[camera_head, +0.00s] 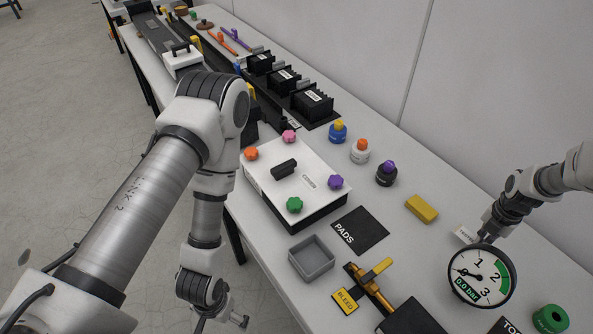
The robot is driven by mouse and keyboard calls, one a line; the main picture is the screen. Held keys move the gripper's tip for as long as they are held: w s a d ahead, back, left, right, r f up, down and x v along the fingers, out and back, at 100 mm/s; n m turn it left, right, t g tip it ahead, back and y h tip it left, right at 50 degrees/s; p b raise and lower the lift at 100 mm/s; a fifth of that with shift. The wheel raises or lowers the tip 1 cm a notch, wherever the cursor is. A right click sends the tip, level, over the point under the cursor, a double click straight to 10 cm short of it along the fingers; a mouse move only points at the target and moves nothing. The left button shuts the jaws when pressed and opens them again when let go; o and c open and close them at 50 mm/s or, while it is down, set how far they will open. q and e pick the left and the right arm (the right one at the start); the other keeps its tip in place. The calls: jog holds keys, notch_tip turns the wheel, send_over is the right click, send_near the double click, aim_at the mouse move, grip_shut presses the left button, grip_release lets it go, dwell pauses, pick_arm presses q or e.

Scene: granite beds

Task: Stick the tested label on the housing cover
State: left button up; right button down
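The housing cover (268,178) is a white plate on a black base, with a black handle in the middle and orange, pink, green and purple knobs at its corners. A small marked plate (308,182) shows on its top. A small white label (465,235) with dark print, too small to read, is at the right beside my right gripper (486,236). I cannot tell whether the gripper touches it; the fingertips are small and partly hidden behind the gauge. My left gripper (238,319) hangs low at the bottom edge, in front of the table and away from the cover; its fingers are unclear.
A pressure gauge (482,275) stands near my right gripper. A grey bin (312,257), a black PADS mat (360,230), a yellow block (421,209) and a yellow bleed lever (376,270) lie between cover and gauge. Several capped bottles (360,152) stand behind the cover.

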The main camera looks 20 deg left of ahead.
jog(key=shift+r+p, duration=1.15)
jog(key=shift+r, duration=1.25)
